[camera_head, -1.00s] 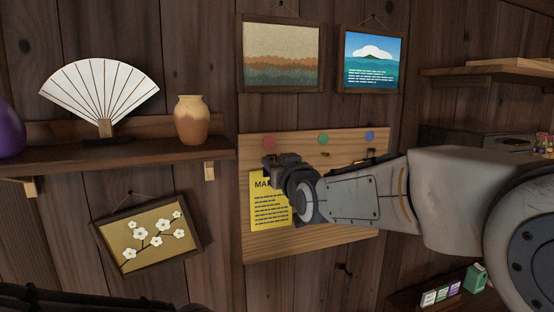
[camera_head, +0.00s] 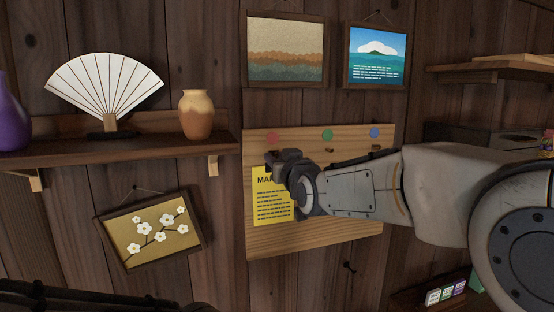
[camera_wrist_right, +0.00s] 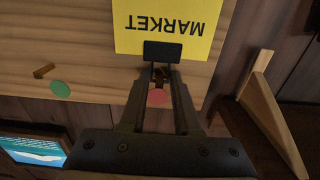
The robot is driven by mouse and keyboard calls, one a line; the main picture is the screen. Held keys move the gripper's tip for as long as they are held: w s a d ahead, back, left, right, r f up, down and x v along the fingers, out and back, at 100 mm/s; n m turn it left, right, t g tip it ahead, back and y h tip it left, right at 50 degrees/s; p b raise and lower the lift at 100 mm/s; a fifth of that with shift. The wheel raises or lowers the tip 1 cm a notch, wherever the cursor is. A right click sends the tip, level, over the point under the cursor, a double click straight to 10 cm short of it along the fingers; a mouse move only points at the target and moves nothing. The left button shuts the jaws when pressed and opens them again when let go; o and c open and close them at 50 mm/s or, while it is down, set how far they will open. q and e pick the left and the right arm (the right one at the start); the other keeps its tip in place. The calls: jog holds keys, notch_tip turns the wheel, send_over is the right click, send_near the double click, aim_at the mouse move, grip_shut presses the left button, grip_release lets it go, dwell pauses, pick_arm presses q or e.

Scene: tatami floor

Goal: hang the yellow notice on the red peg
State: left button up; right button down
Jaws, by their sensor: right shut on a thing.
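The yellow notice (camera_head: 272,206), with MARKET and lines of text, is upright against or just in front of the wooden board. In the right wrist view the notice (camera_wrist_right: 130,40) appears upside down. The red disc (camera_head: 272,138) is just above the gripper. I cannot tell whether the notice touches the peg.
The wooden board (camera_head: 330,236) also carries a green disc (camera_head: 327,135) and a blue disc (camera_head: 374,132) with pegs below. A shelf (camera_head: 130,151) with fan and vase is at left. Two pictures hang above, and a blossom picture (camera_head: 150,233) hangs at lower left.

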jog(key=c, duration=0.5)
grip_release()
jog(key=shift+c, duration=0.2)
jog(key=shift+s, duration=0.1)
jog(key=b+v, duration=0.5)
jog(key=v, duration=0.5)
jog(key=s+a+f+n+g, duration=0.15)
jog(key=s+f+g, duration=0.4)
jog(key=f, duration=0.55)
jog(key=s+a+f+n+g, duration=0.1)
jog(key=s+a+f+g, duration=0.25)
jog(key=s+f, duration=0.55)
jog(key=s+d+f+g+h, duration=0.2)
jog(key=s+d+f+g, duration=0.1)
jog(key=s+f, duration=0.4)
jog(key=s+d+f+n+g+h, duration=0.1)
jog(key=s+d+f+g, duration=0.3)
jog(key=s+f, duration=0.4)
jog(key=shift+s+g+h, duration=0.6)
jog(key=shift+s+h, duration=0.2)
jog(key=shift+s, duration=0.2)
